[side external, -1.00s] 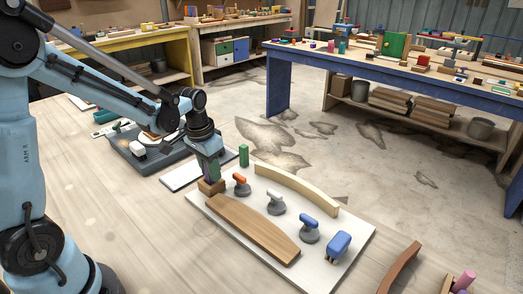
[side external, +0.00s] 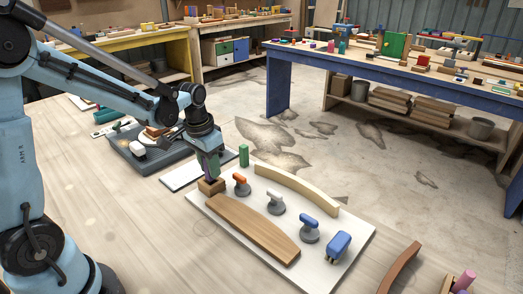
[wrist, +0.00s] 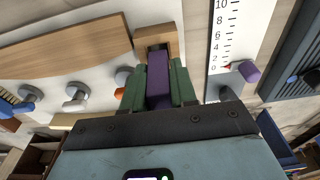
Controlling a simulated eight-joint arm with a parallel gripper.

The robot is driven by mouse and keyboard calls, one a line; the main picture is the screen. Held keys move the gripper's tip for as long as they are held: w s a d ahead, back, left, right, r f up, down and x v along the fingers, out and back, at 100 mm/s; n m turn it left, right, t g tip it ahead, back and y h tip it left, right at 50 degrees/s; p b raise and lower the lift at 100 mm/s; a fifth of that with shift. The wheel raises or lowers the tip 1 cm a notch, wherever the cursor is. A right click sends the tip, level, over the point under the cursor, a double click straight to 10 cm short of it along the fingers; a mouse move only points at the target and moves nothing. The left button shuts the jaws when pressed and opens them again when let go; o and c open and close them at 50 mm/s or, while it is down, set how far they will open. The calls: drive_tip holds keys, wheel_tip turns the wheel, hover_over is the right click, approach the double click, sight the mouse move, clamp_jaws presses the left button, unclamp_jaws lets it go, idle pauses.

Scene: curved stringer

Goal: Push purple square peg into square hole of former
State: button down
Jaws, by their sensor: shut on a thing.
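The purple square peg (wrist: 158,84) is held between the green fingers of my gripper (wrist: 157,86), which is shut on it. The peg also shows as a purple strip in the side external view (side external: 215,166). The former, a small brown wooden block (side external: 211,187), stands at the left corner of the white board, right under my gripper (side external: 209,172). In the wrist view the block (wrist: 155,33) lies just beyond the peg's end, with a dark recess facing the peg. I cannot tell whether the peg's tip is inside the hole.
The white board (side external: 322,275) carries a long brown curved piece (side external: 240,228), a pale curved strip (side external: 297,187), and orange, white and blue handled clamps. A green cylinder (side external: 244,155) stands behind the block. A grey tray (side external: 150,155) lies to the left. The front-left tabletop is clear.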

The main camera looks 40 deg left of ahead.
drive_tip(key=shift+f, duration=0.95)
idle(0.5)
drive_tip(key=c, duration=0.8)
unclamp_jaws()
drive_tip(key=shift+r, duration=0.1)
wheel_tip(320, 180, up, 12)
drive_tip(key=s, duration=0.1)
drive_tip(key=shift+s, duration=0.25)
drive_tip(key=s+d+f+t, duration=0.2)
drive_tip(key=s+d+t, duration=0.3)
drive_tip(key=s+d, duration=0.2)
drive_tip(key=shift+s+d+f+t, duration=0.15)
drive_tip(key=shift+d+f+t, duration=0.25)
drive_tip(key=shift+d, duration=0.25)
